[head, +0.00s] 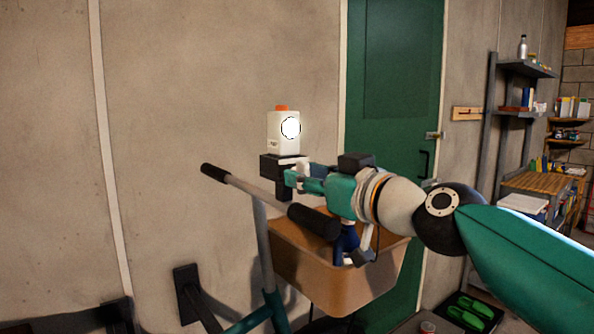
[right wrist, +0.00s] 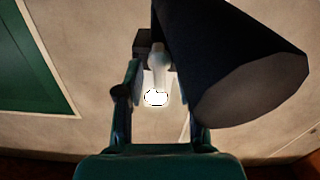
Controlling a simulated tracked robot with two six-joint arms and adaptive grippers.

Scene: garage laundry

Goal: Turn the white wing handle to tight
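A white lamp (head: 283,135) with an orange top and a bright round face sits on a dark clamp (head: 270,165) on the wheeled cart's handlebar. The white wing handle (right wrist: 158,57) appears as a pale, slim piece by the dark clamp in the right wrist view. In the head view it is mostly hidden by my gripper. My right gripper (head: 291,178) is at the clamp, just below the lamp. In the right wrist view its two fingers (right wrist: 158,76) stand apart, one on each side of the handle, with visible gaps. My left gripper is not in view.
A black handlebar grip (right wrist: 245,70) looms close beside the right fingers; another grip (head: 213,172) is at the bar's left end. A brown tub (head: 340,283) sits below my right wrist. A green door (head: 395,90) and concrete wall (head: 190,90) stand behind.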

